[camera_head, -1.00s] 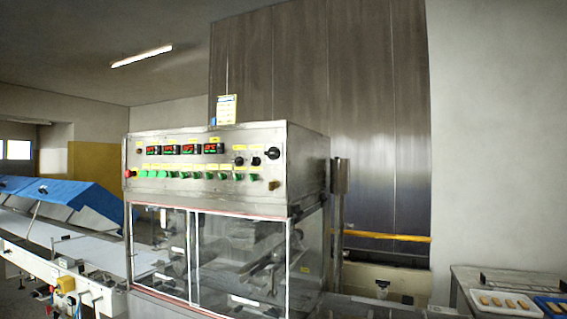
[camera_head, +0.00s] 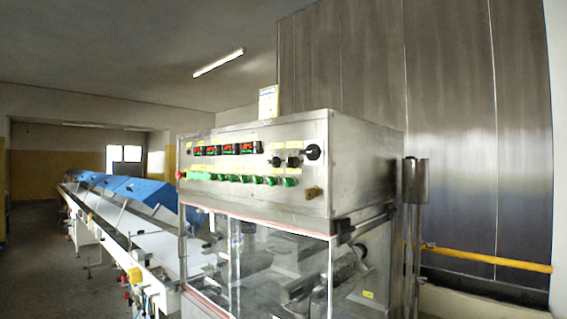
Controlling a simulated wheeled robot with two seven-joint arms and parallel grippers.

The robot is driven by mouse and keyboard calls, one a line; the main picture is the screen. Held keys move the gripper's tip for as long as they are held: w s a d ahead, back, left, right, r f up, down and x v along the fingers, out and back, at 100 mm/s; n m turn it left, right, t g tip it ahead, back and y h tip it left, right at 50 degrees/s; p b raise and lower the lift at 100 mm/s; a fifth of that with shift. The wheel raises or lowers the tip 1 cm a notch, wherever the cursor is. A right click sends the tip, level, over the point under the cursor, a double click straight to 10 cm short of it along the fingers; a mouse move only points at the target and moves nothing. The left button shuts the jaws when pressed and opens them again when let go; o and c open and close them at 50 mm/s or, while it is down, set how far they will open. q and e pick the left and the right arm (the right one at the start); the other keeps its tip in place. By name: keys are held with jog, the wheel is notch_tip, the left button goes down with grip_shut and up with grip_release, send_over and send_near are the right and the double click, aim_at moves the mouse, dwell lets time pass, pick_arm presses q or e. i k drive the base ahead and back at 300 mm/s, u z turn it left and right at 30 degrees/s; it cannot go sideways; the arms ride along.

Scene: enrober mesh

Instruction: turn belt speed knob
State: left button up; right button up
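The control panel (camera_head: 232,165) is the steel front of the enrober's upper box. Black knobs sit at its right end: a large one (camera_head: 312,152) at the upper right and smaller ones (camera_head: 293,162) to its left under yellow labels. The labels are too small to read, so I cannot tell which knob is for belt speed. A row of green switches (camera_head: 245,179) runs along the lower panel, below several red and green displays (camera_head: 229,149). Neither of my grippers is in view.
Clear panels (camera_head: 275,262) close the machine's lower front. A long conveyor (camera_head: 150,238) with blue covers (camera_head: 135,191) runs off to the left. A yellow bar (camera_head: 490,258) and steel post (camera_head: 413,195) stand at the right. Floor at far left (camera_head: 40,260) looks free.

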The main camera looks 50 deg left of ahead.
aim_at(275, 162)
jog(key=u, duration=0.7)
jog(key=i, duration=0.8)
jog(key=u, duration=0.95)
